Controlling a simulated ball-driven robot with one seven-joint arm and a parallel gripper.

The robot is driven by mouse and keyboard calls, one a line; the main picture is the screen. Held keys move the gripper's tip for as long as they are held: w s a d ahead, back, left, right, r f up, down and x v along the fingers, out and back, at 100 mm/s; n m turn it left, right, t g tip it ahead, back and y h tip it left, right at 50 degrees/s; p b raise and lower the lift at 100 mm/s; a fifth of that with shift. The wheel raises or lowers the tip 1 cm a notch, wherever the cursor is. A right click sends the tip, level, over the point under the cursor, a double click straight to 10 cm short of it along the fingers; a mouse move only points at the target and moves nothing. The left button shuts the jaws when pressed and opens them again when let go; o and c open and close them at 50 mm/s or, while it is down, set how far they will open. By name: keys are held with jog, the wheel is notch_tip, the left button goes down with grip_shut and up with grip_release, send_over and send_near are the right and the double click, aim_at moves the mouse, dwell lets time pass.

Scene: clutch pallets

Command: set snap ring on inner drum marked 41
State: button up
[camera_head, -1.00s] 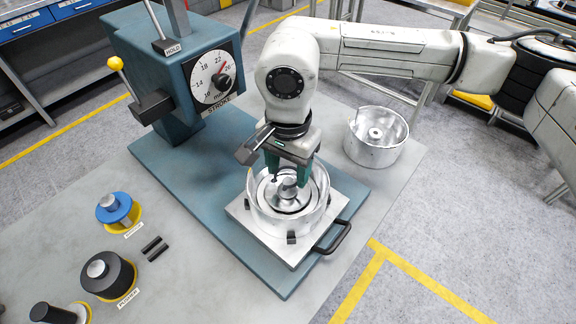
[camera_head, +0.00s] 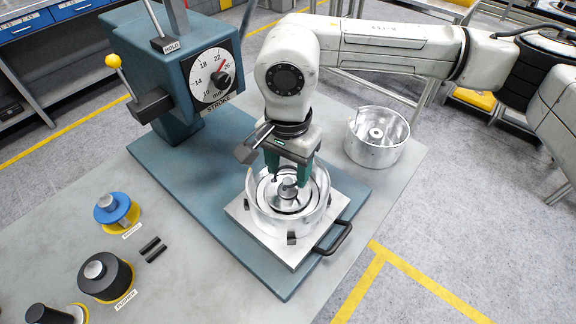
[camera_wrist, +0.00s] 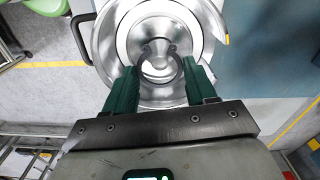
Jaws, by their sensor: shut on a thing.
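A thin dark open snap ring (camera_wrist: 181,69) shows between the fingers of my gripper (camera_wrist: 160,68) in the wrist view. My gripper (camera_head: 288,180) is shut on it, above the middle of a shiny metal drum (camera_head: 258,216). In the wrist view the drum (camera_wrist: 112,45) lies below the ring, with concentric steps and a bright round hub inside. The ring appears over the hub; I cannot tell whether it touches it. The drum stands on a square metal pallet (camera_head: 243,222) with a black handle. No number 41 is readable.
The pallet sits on a blue press base (camera_head: 180,173), with the press (camera_head: 190,75) and its dial behind left. An open metal drum (camera_head: 373,153) stands at the right. Blue (camera_head: 112,208) and black (camera_head: 107,273) pushers and small dark pins (camera_head: 152,249) lie at the left.

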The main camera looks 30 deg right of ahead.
jog(key=o, duration=1.1)
notch_tip(320, 180, up, 9)
jog(key=p, duration=0.3)
dwell(0.6)
dwell(0.5)
